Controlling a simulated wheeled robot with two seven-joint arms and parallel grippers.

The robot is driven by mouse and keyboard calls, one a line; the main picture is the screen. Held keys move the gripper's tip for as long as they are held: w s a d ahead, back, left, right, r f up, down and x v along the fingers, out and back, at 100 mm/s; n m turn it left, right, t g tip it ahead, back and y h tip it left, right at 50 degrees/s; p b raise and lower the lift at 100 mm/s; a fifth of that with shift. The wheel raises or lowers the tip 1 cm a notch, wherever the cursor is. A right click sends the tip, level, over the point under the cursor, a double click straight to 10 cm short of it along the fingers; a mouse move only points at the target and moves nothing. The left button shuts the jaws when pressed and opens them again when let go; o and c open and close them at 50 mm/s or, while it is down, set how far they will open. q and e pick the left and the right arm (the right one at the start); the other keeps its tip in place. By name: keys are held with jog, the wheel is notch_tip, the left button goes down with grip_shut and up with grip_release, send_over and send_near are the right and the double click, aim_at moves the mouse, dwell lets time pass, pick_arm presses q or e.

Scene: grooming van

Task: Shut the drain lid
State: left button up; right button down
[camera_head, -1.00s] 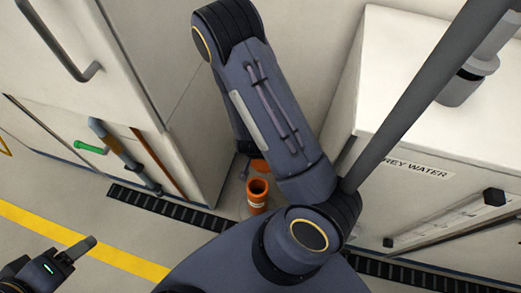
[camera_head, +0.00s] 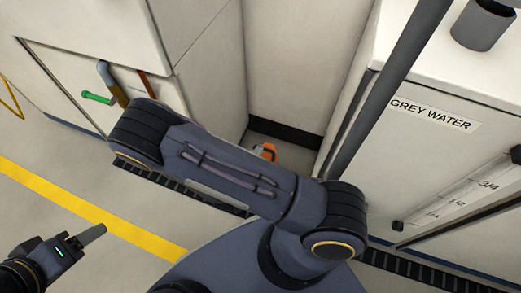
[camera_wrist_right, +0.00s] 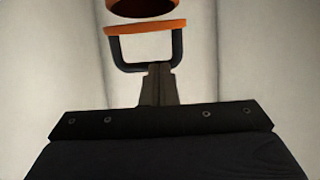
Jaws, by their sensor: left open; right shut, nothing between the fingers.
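In the right wrist view the drain lid (camera_wrist_right: 147,27) is an orange slab seen nearly edge-on, with a black U-shaped handle (camera_wrist_right: 178,50). Just above it in the picture is the orange drain pipe (camera_wrist_right: 145,3) with a dark mouth, cut off by the frame; a gap shows between them. My right gripper (camera_wrist_right: 160,68) is shut and empty, its tips at the handle's crossbar; contact is unclear. In the head view a small orange part of the drain (camera_head: 267,151) shows past my right arm, which hides the rest and the right gripper. My left gripper (camera_head: 92,234) is open and empty, away from the drain.
A white grey-water tank (camera_head: 400,150) stands right of the drain recess. A white cabinet (camera_head: 205,80) with a green-handled valve (camera_head: 97,97) stands to the left. A black floor grating (camera_head: 215,200) runs along the front. The floor around the yellow stripe (camera_head: 60,205) is clear.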

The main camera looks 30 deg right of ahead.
pick_arm(q)
notch_tip(320, 180, down, 3)
jog(key=shift+w+d+b, duration=0.1)
jog(key=shift+b, duration=1.1)
pick_arm(e)
jog(key=f, duration=0.1)
jog(key=s+a+f, duration=0.1)
jog(key=f, duration=0.3)
jog(key=shift+s+a+f, duration=0.15)
jog(key=shift+a, duration=0.2)
jog(key=shift+s+a+f, duration=0.1)
jog(key=shift+a+f, duration=0.1)
jog(key=shift+r, duration=0.1)
